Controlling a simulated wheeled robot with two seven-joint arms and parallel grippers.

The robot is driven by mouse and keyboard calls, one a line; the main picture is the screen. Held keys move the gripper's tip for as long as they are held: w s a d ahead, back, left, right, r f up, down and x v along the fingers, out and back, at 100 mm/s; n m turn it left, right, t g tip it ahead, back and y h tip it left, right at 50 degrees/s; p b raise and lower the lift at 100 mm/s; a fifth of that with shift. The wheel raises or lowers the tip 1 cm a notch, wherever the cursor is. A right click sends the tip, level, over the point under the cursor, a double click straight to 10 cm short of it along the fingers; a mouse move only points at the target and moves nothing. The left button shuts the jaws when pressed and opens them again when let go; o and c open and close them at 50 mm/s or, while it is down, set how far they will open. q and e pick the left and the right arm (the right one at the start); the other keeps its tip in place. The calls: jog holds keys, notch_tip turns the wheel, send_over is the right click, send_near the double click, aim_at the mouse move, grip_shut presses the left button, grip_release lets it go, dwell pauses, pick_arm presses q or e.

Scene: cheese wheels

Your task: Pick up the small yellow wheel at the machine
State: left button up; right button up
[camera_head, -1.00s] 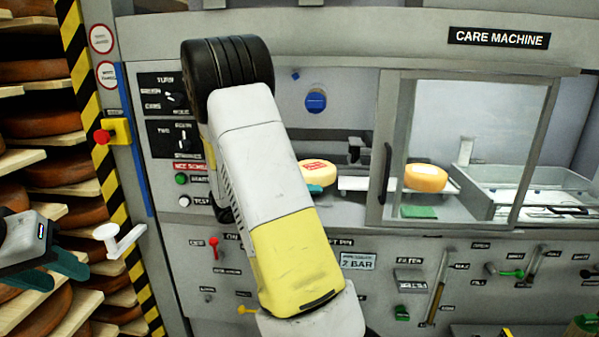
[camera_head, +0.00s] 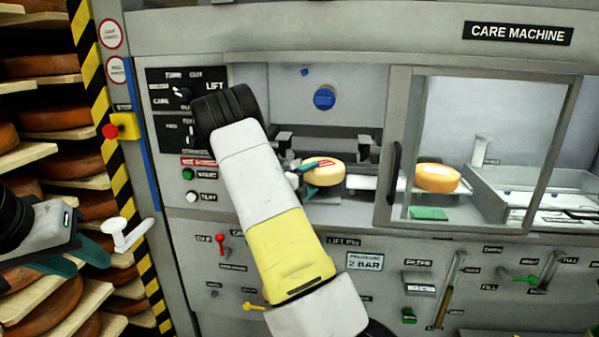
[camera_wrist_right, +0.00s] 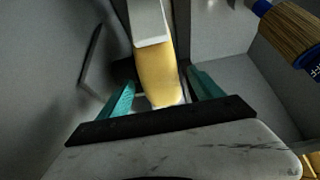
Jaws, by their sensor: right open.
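A small yellow wheel (camera_head: 325,164) with red print on top sits in the care machine's open bay in the head view. My right gripper (camera_head: 308,171) is at this wheel, partly hidden by my own arm. In the right wrist view the yellow wheel (camera_wrist_right: 159,80) stands between the open teal fingers of my right gripper (camera_wrist_right: 160,88), with a grey block over its far part. I cannot tell whether the fingers touch it. A second yellow wheel (camera_head: 437,179) sits behind the machine's window. My left gripper (camera_head: 80,257) is at the far left, open and empty.
The window frame (camera_head: 397,150) stands right of the bay. Shelves with several brown wheels (camera_head: 58,116) fill the left side. A red stop button (camera_head: 110,131) and a white handle (camera_head: 126,235) are near my left gripper. A brush (camera_wrist_right: 288,32) shows in the right wrist view.

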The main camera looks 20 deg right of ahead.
grip_shut()
jog(key=shift+w+d+r, duration=0.1)
jog(key=shift+r, duration=0.05)
dwell(0.4)
jog(key=shift+r, duration=0.1)
